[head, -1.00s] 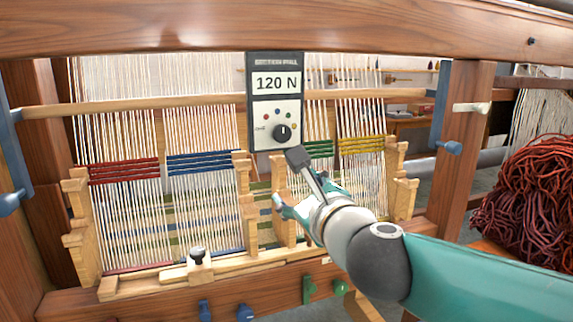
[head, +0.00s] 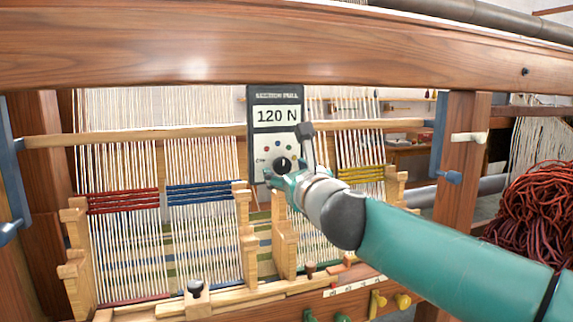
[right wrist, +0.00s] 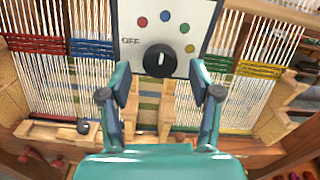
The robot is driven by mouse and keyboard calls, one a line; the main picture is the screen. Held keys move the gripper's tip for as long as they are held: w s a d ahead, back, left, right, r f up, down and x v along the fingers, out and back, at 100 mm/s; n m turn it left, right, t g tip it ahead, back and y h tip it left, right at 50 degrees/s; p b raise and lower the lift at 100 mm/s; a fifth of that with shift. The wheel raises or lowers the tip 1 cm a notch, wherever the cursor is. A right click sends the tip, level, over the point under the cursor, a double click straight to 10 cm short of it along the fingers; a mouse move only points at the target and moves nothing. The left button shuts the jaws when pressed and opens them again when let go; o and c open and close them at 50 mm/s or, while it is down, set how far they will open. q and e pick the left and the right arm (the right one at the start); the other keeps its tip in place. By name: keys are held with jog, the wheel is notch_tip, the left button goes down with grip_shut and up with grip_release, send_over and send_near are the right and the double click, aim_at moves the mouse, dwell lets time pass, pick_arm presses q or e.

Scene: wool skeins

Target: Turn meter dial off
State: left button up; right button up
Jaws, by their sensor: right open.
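The meter (head: 275,133) hangs in front of the loom's threads, a dark box reading 120 N above a pale dial panel. Its black dial (head: 283,165) has several coloured dots around it and an "OFF" mark at its left; in the right wrist view the dial (right wrist: 160,61) shows a white mark that looks about upright. My right gripper (head: 288,156) is at the meter's lower part. In the right wrist view the right gripper (right wrist: 160,92) is open, its fingers below and either side of the dial, with no contact visible. My left gripper is not in view.
A thick wooden beam (head: 280,50) crosses above the meter. Wooden loom posts (head: 283,245) and warp threads with red, blue and yellow bands stand behind and below. Red wool skeins (head: 545,205) lie at the right. Coloured pegs (head: 377,303) line the lower rail.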

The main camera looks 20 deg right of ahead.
aim_at(284, 168)
jog(key=shift+w+p, duration=0.3)
jog(key=shift+w, duration=1.3)
jog(key=c, duration=1)
jog(key=shift+d, duration=0.25)
jog(key=shift+c, duration=0.7)
jog(key=shift+a, duration=0.25)
